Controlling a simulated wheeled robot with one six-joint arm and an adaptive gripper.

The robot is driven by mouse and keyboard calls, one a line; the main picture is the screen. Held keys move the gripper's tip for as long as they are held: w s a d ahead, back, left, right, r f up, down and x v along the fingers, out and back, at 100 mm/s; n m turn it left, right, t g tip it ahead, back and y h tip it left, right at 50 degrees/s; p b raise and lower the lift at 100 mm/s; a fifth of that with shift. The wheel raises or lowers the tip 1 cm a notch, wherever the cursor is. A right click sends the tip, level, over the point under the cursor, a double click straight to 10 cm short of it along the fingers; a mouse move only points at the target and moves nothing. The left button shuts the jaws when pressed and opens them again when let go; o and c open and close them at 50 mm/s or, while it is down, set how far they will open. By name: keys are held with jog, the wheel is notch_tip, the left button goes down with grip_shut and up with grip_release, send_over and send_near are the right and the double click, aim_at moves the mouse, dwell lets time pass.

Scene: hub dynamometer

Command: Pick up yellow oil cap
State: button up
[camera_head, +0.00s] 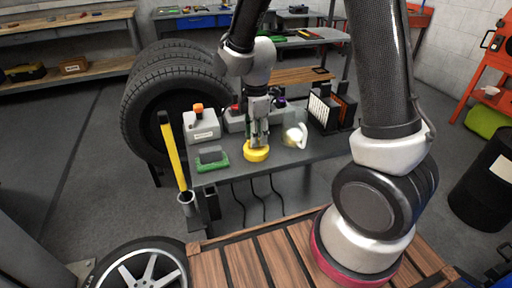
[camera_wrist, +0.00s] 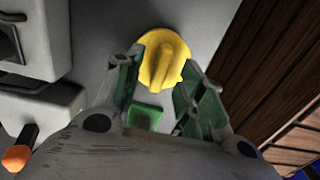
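The yellow oil cap (camera_head: 257,153) lies near the front edge of the grey bench, and it fills the upper middle of the wrist view (camera_wrist: 163,62). It is round with a raised bar across its top. My gripper (camera_head: 258,138) points down right over the cap. In the wrist view my gripper's two green-lined fingers (camera_wrist: 160,82) are spread apart, one on each side of the cap's near part. I cannot tell whether the fingers touch the cap.
A green-based brush (camera_head: 212,160) lies left of the cap. A grey jug with an orange lid (camera_head: 201,124) stands behind it. A yellow bar (camera_head: 173,152) rises at the bench's left end.

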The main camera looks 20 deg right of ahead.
jog(key=shift+f, duration=0.7)
grip_shut()
